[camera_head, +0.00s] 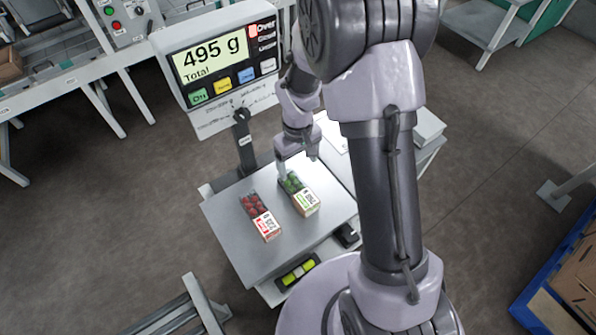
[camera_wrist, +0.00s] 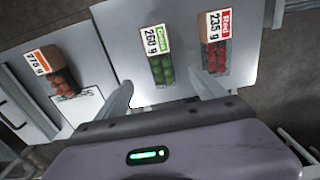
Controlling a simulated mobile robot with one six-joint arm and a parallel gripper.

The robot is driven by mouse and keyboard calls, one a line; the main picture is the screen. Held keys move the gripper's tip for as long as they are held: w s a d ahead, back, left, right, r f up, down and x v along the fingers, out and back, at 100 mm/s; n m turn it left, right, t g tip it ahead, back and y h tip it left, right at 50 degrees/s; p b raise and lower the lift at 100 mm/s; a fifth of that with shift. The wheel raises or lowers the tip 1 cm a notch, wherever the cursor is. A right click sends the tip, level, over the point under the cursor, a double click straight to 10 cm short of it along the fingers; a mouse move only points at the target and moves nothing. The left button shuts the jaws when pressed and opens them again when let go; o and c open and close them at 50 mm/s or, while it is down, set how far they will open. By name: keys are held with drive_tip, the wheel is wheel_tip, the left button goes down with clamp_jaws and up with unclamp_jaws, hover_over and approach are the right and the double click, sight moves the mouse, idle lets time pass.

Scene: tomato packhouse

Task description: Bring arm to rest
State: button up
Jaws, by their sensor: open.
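My gripper (camera_head: 298,162) is open and empty above the scale plate (camera_head: 226,215), near the green-tomato punnet (camera_head: 306,204). In the wrist view its two fingers (camera_wrist: 158,78) stand wide apart, with the green punnet (camera_wrist: 157,46) showing between and beyond them. The red-tomato punnet (camera_head: 267,227) lies beside it on the plate and also shows in the wrist view (camera_wrist: 215,27). Their labels read 260 g and 235 g. Whether a finger touches the green punnet is not clear.
The scale display (camera_head: 212,55) reads 495 g Total, with "Over" lit red. An orange-labelled 275 g punnet (camera_wrist: 40,62) lies left of the plate in the wrist view. A blue-edged crate with cardboard boxes (camera_head: 580,285) stands at right. Open floor lies left of the scale.

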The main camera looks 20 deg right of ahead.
drive_tip(key=shift+r+p, duration=0.3)
drive_tip(key=shift+r, duration=1.3)
drive_tip(key=s+a+r+m+t, duration=0.1)
drive_tip(key=s+r+m+t, duration=0.2)
drive_tip(key=r, duration=1.1)
drive_tip(key=s+a+r+m+t+y, duration=0.1)
drive_tip(key=s+r+m, duration=0.1)
drive_tip(key=s+r, duration=0.3)
drive_tip(key=s+a+r+m+t+y, duration=0.1)
drive_tip(key=s+r, duration=0.4)
drive_tip(key=s, duration=0.6)
drive_tip(key=shift+a+r+m+t, duration=0.3)
drive_tip(key=shift+a+m+t, duration=0.15)
drive_tip(key=shift+m, duration=0.55)
